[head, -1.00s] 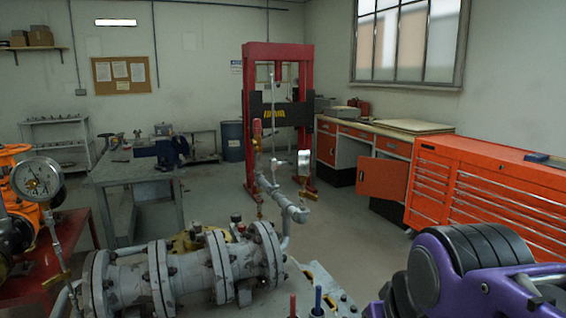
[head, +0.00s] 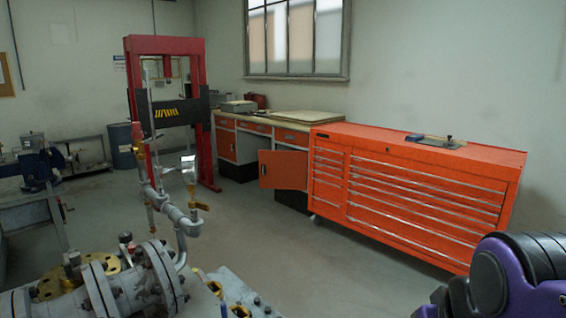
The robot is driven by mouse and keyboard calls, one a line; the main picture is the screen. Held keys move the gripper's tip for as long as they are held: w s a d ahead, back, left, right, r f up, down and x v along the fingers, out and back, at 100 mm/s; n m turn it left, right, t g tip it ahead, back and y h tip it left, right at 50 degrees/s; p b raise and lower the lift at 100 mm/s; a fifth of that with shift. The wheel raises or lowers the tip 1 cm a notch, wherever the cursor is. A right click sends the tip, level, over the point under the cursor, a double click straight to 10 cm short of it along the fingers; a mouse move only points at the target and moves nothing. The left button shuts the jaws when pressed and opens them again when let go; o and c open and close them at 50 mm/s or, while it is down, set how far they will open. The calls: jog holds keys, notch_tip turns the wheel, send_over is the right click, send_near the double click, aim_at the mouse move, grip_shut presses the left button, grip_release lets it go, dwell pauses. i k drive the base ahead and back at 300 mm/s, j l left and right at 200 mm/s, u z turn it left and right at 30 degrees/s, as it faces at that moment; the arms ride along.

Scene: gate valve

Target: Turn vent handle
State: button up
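A grey flanged pipe body (head: 120,290) lies at the lower left. A grey pipe (head: 181,245) rises behind it and carries a small gauge (head: 188,168) and a red-topped fitting (head: 138,150). A small brass lever (head: 200,206) sticks out to the right below the gauge. I cannot tell whether this lever is the vent handle. My gripper is not in view. Only a purple and black part of my arm (head: 520,275) shows at the lower right, well apart from the pipework.
A red press frame (head: 204,110) stands behind the pipework. A long orange tool cabinet (head: 410,190) stands along the right wall, beside a bench with an open orange door (head: 282,170). A workbench (head: 25,212) is at the left. The floor (head: 290,255) between is clear.

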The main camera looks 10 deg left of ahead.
aim_at(175, 167)
jog(key=i+l+z, duration=0.15)
jog(key=l, duration=0.25)
jog(key=i+l+z, duration=0.2)
jog(key=l, duration=0.15)
jog(key=i+l+z, duration=0.45)
jog(key=i+l, duration=0.15)
jog(key=i+u, duration=0.45)
jog(key=i+l+u, duration=0.25)
jog(key=i+u, duration=0.3)
jog(key=u, duration=0.35)
jog(key=i+u, duration=0.2)
jog(key=u, duration=0.25)
jog(key=i+u, duration=0.2)
jog(key=u, duration=0.3)
jog(key=i+l+u, duration=0.15)
jog(key=u, duration=0.3)
jog(key=i+l+u, duration=0.1)
jog(key=u, duration=0.4)
jog(key=i+l+u, duration=0.2)
jog(key=u, duration=0.25)
jog(key=i+l+u, duration=0.1)
jog(key=l+u, duration=0.15)
jog(key=u, duration=0.2)
jog(key=i+l+u, duration=0.1)
jog(key=l+u, duration=0.2)
jog(key=u, duration=0.15)
jog(key=l+u, duration=0.45)
jog(key=i+j, duration=0.05)
jog(key=j, duration=0.05)
